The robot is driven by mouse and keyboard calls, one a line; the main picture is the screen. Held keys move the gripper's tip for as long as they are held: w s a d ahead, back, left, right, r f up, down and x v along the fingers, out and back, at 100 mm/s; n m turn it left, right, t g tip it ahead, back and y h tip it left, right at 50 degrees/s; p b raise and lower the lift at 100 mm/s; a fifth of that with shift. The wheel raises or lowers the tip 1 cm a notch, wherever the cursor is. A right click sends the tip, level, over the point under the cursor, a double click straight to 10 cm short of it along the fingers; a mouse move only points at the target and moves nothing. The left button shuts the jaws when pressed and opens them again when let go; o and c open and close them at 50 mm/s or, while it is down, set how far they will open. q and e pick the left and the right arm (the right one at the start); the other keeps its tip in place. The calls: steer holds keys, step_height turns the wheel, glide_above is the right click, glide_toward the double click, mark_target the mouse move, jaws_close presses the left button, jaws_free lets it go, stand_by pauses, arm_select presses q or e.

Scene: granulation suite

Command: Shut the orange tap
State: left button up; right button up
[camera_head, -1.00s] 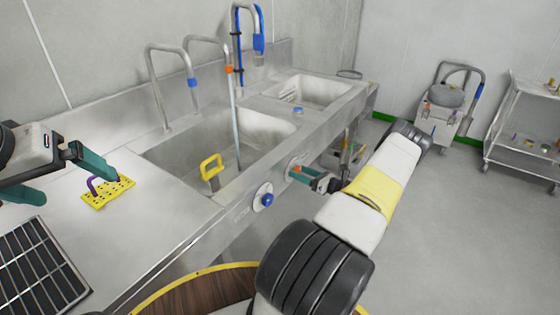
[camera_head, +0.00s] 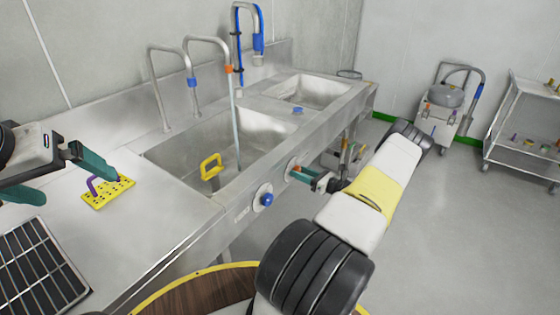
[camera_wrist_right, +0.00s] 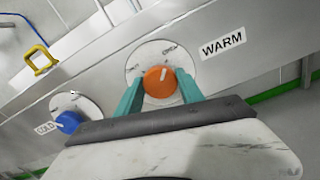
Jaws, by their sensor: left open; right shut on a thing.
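The orange tap knob (camera_wrist_right: 158,82) sits on a round white dial on the sink front, beside a WARM label (camera_wrist_right: 222,44). Its white pointer line points up, near the OPEN mark. My right gripper (camera_wrist_right: 160,88) is shut on the knob, one teal finger on each side. In the head view my right gripper (camera_head: 302,173) mostly hides the knob. A thin water stream (camera_head: 236,125) falls from the orange-banded spout (camera_head: 228,69) into the near basin. My left gripper (camera_head: 80,187) is open over the counter at the left.
The blue tap knob (camera_head: 266,199) with a COLD label is left of the orange one. A yellow handle (camera_head: 210,167) stands in the near basin. A yellow perforated plate (camera_head: 108,192) with a purple handle lies by my left gripper. A black rack (camera_head: 40,268) lies front left.

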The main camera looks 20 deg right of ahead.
steer(key=shift+s+f+n, duration=0.1)
steer(key=shift+n, duration=8.3)
steer(key=o, duration=1.4)
steer(key=shift+a, duration=0.1)
steer(key=v, duration=0.7)
steer(key=shift+s+d, duration=0.25)
steer(key=shift+s, duration=0.05)
